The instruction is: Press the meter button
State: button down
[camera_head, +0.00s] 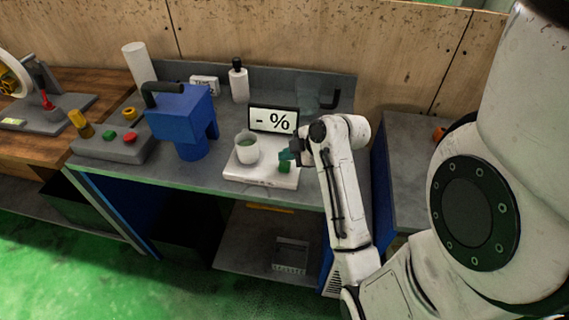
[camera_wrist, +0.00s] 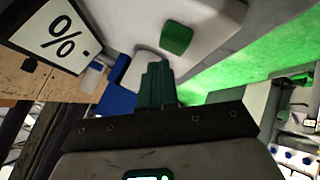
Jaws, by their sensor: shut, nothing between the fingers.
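The meter (camera_head: 262,181) is a white base with an upright display (camera_head: 273,121) reading "- %". A white cup (camera_head: 246,149) stands on its left part. The green meter button (camera_head: 284,168) is on the right part of the base. It also shows in the wrist view as a rounded green square (camera_wrist: 176,38). My gripper (camera_head: 286,156) is over the base, just above the button in the head view, with its teal fingers shut and empty. In the wrist view the fingertips (camera_wrist: 158,68) appear beside the button, with a visible gap. The cup is partly hidden behind them there.
A blue machine (camera_head: 181,115) stands left of the meter. A white bottle (camera_head: 238,83) and a small white box (camera_head: 205,85) are behind. A control box (camera_head: 112,144) with red and green buttons is at the left. The bench's front edge is close before the meter.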

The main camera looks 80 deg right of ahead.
aim_at(287, 166)
jog(key=shift+f, duration=0.1)
dwell(0.3)
jog(key=shift+f, duration=0.35)
jog(key=shift+f+b, duration=0.6)
jog(key=shift+b, duration=0.05)
dwell(0.7)
dwell(0.3)
jog(key=shift+r+p, duration=0.95)
jog(key=shift+r, duration=0.1)
jog(key=shift+r, duration=0.1)
notch_tip(287, 166, up, 5)
jog(key=p, duration=0.4)
dwell(0.6)
